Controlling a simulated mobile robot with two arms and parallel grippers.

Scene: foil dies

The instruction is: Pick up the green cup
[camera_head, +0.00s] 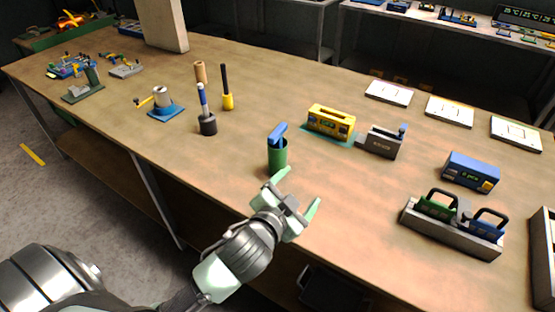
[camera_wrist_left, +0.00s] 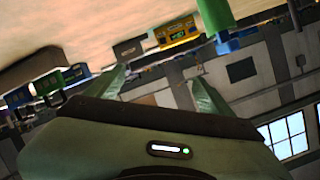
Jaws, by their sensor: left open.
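The green cup (camera_head: 278,158) stands upright near the front edge of the workbench, with a blue-topped object (camera_head: 278,133) sticking out of it. In the left wrist view, which is upside down, the green cup (camera_wrist_left: 215,14) is at the top, right of centre, with its blue top (camera_wrist_left: 227,43) below. My left gripper (camera_head: 299,190) is open and empty, just in front of the cup and slightly to its right. The fingers are apart from the cup, and it is not between them. My right gripper is not in view.
A yellow device (camera_head: 330,122) and a grey vise-like block (camera_head: 380,142) stand right of the cup. Black-and-blue (camera_head: 207,122) and yellow (camera_head: 227,101) holders stand to its left. A rack with green and blue handled tools (camera_head: 452,232) sits at right. Bench space around the cup is clear.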

